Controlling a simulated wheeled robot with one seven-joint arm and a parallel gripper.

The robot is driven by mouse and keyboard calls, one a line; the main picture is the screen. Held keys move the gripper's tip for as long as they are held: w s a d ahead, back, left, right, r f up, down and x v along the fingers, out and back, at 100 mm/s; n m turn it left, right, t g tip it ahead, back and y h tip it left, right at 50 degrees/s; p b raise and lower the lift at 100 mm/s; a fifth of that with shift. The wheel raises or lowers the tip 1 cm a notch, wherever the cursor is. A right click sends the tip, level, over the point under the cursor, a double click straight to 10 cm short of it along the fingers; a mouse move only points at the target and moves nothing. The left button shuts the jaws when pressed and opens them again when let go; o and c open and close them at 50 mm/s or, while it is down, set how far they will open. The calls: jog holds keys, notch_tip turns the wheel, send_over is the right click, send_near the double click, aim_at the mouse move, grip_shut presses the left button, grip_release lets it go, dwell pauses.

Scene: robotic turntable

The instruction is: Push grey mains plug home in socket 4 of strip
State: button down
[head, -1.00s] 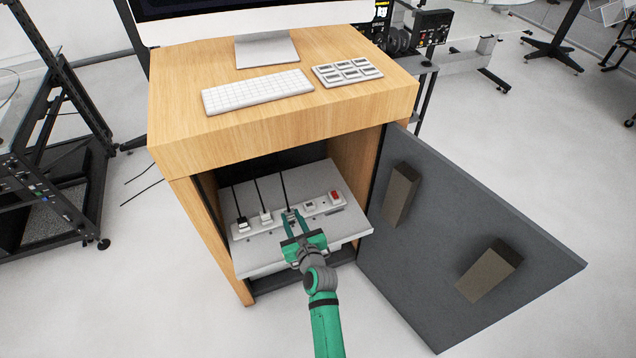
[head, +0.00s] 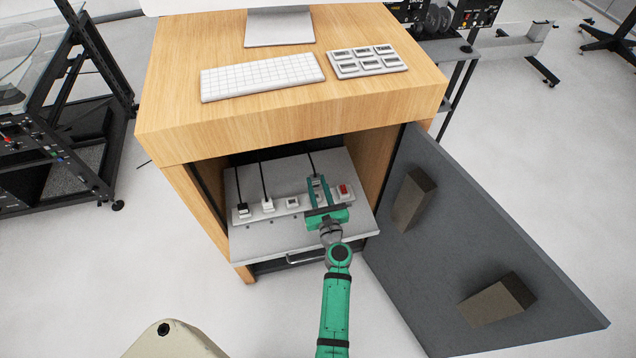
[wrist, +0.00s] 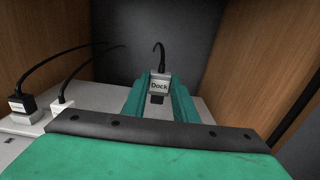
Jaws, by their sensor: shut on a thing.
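The grey mains plug (wrist: 159,84), labelled "Dock", is between the green fingers of my gripper (head: 318,181) in the wrist view. Its black cord rises from the top and bends to the left. My gripper is shut on the plug. In the head view the plug (head: 317,184) is at the fourth place of the white socket strip (head: 280,206), between an empty third socket (head: 292,203) and the red switch (head: 343,190). Socket 4 is mostly hidden by my fingers and the plug. I cannot tell whether the plug sits inside it or just above.
A black plug (head: 243,209) and a white plug (head: 268,204) stand in the left sockets. The grey shelf (head: 285,238) is inside a wooden cabinet, whose desktop (head: 290,120) overhangs it. The dark door (head: 450,240) stands open at the right.

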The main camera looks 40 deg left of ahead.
jog(key=shift+r, duration=0.1)
jog(key=shift+d+r, duration=0.1)
jog(key=shift+f, duration=2.85)
jog(key=shift+f, duration=1.5)
jog(key=c, duration=1.3)
grip_release()
jog(key=shift+c, duration=0.2)
jog(key=shift+s, duration=0.1)
jog(key=v, duration=1)
jog(key=shift+s+d, duration=0.2)
